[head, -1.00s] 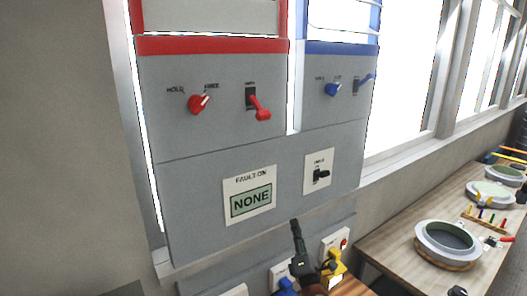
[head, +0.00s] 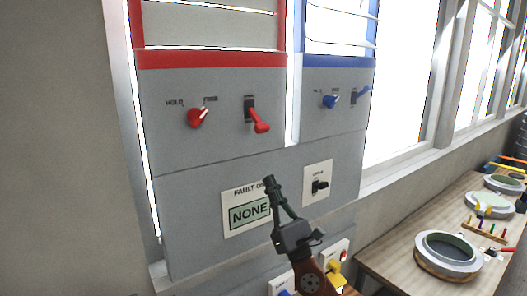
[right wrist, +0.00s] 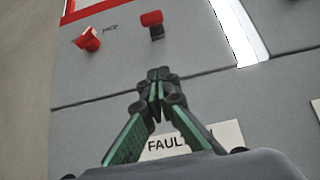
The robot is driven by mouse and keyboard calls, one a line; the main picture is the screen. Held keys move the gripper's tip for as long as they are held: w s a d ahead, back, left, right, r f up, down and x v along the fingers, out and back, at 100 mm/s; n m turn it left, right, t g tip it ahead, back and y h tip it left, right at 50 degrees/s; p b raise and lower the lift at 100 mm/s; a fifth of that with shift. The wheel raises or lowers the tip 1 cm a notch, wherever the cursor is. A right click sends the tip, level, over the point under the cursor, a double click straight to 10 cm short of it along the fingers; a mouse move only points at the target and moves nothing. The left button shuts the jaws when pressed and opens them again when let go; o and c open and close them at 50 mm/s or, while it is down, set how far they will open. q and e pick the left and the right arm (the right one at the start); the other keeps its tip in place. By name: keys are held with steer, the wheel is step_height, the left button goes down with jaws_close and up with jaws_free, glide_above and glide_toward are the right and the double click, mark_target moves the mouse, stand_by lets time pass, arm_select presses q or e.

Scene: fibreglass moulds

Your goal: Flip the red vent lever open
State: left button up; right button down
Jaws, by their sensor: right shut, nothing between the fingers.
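The red vent lever (head: 257,121) is on the grey panel under the red strip. Its slot is dark, and the red handle points down and to the right. In the right wrist view the lever (right wrist: 152,20) shows near the top edge, above the fingertips. My right gripper (head: 270,181) is shut and empty. It is in front of the lower panel, below the lever and apart from it. In the right wrist view the fingertips (right wrist: 158,77) meet. It partly covers the fault label. My left gripper is not in view.
A red knob (head: 198,117) marked HOLD and FREE sits left of the lever. A blue knob (head: 330,101) and blue lever (head: 360,95) are on the right panel. A black switch (head: 319,187) and the NONE display (head: 248,214) are below. A wooden bench (head: 400,262) stands at right.

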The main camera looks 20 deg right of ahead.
mark_target(257, 120)
steer(key=p+x, duration=0.2)
steer(key=x, duration=0.8)
steer(key=shift+r+p, duration=0.3)
steer(key=shift+s+d+r+p, duration=0.25)
steer(key=shift+s+r+p, duration=1)
steer(key=shift+p, duration=0.8)
steer(key=shift+w+r, duration=0.1)
steer(key=shift+w, duration=0.05)
